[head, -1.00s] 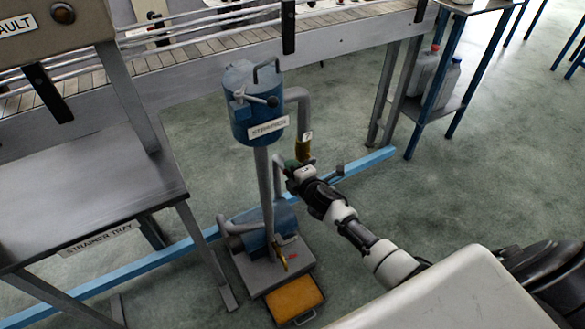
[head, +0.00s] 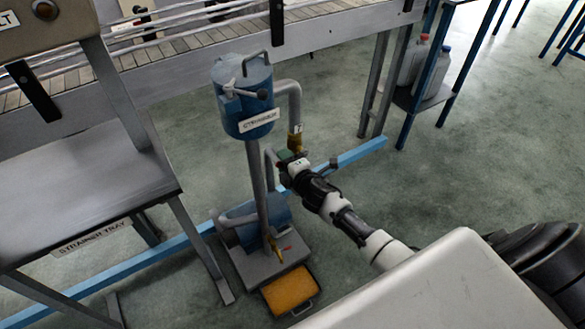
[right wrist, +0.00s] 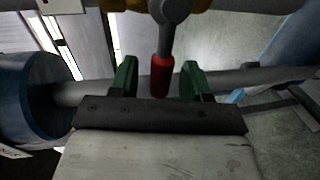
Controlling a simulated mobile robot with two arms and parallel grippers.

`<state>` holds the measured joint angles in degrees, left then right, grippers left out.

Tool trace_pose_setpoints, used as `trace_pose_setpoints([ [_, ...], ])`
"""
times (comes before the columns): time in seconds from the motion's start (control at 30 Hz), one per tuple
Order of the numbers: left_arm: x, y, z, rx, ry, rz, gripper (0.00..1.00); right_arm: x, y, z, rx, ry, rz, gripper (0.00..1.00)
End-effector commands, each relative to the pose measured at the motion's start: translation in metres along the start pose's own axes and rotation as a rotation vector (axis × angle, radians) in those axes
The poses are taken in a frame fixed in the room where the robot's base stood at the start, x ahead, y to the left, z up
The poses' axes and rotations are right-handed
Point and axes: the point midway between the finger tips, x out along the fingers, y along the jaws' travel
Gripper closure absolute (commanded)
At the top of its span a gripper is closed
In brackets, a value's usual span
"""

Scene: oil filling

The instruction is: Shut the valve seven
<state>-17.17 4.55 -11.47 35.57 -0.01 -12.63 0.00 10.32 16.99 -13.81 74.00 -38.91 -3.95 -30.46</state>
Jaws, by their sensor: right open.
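The valve (head: 295,142), with a brass body, is on the grey pipe coming down from the blue strainer (head: 243,95). A small white tag is on the pipe just above it; its number is too small to read surely. In the right wrist view, the valve's grey lever with a red grip (right wrist: 160,75) points down between my fingers. My right gripper (head: 286,160) is just below the valve. In its wrist view, the green fingers (right wrist: 160,82) are open, one on each side of the red grip, with gaps visible. My left gripper is not in view.
A blue pump (head: 262,215) and a yellow tray (head: 290,292) are low beside the strainer post. A grey strainer table (head: 80,190) stands at left, a conveyor (head: 170,85) behind. A shelf with jugs (head: 425,70) stands at the back right. Floor at right is clear.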

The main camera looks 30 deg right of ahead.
Motion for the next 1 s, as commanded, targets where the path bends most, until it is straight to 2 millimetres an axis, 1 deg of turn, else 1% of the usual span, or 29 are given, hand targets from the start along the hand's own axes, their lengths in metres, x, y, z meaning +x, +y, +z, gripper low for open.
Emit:
trace_pose_setpoints([
  [0.13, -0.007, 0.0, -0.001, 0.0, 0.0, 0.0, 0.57, -0.026, 0.0, 0.0, -0.001, 0.001, -0.003, 0.53],
  [0.3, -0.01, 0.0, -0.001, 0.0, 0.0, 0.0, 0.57, -0.062, -0.001, 0.0, 0.0, 0.001, -0.003, 0.53],
  [0.4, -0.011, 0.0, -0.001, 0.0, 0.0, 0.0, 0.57, -0.079, 0.0, 0.0, 0.001, 0.001, -0.002, 0.53],
  [0.5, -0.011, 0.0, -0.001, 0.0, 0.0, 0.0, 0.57, -0.092, -0.001, 0.0, 0.002, 0.0, -0.002, 0.53],
  [0.67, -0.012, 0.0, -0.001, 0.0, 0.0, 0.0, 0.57, -0.101, 0.0, 0.0, 0.002, 0.0, -0.002, 0.53],
  [1.0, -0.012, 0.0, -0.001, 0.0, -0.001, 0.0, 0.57, -0.102, 0.0, 0.0, 0.002, 0.0, -0.001, 0.53],
])
